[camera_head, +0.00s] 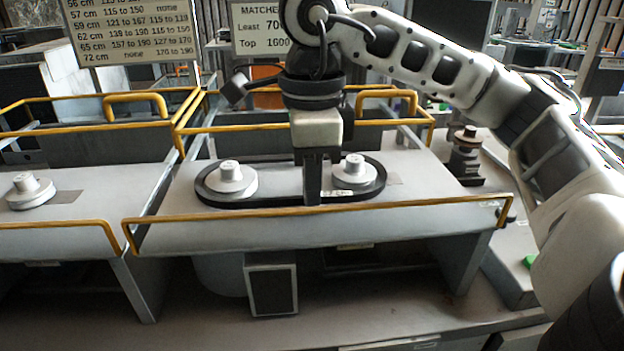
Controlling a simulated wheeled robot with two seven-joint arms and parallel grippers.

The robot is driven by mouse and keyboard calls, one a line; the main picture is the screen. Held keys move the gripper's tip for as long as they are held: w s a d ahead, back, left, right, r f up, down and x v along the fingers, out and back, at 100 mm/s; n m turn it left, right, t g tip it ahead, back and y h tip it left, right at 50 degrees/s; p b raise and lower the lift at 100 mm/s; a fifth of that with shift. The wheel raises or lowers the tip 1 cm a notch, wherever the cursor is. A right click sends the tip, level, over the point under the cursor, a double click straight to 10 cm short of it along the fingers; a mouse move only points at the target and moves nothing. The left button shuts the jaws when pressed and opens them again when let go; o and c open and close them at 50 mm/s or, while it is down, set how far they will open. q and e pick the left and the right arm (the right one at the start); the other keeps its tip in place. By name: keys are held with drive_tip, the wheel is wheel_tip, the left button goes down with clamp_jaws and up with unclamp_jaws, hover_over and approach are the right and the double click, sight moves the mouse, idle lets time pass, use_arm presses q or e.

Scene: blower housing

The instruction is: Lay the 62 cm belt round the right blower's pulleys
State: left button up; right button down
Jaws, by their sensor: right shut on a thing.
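A black belt (270,203) lies as a long oval around the two pale stepped pulleys of the right blower, the left pulley (231,180) and the right pulley (354,172). It looks level with the blower's grey top (420,175). Whether it touches both pulleys cannot be told. My right gripper (313,198) points straight down between the pulleys and is shut on the belt's near run. A small white label (336,193) shows on the belt just right of the fingers. The fingers and wrist hide part of the belt's far run. My left gripper is not in view.
A yellow rail (330,214) runs along the blower's front edge, with more yellow rails behind. Another blower with a pulley (30,190) stands at left. A dark stepped spindle (465,155) stands at right. Two signs (130,35) hang at the back.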

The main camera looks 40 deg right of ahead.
drive_tip(key=shift+f, duration=0.1)
drive_tip(key=c, duration=1.5)
unclamp_jaws()
drive_tip(key=shift+o, duration=0.2)
drive_tip(key=shift+r+p, duration=1.25)
drive_tip(key=shift+r, duration=0.45)
wheel_tip(320, 180, up, 4)
drive_tip(key=p, duration=0.3)
drive_tip(key=shift+r, duration=0.1)
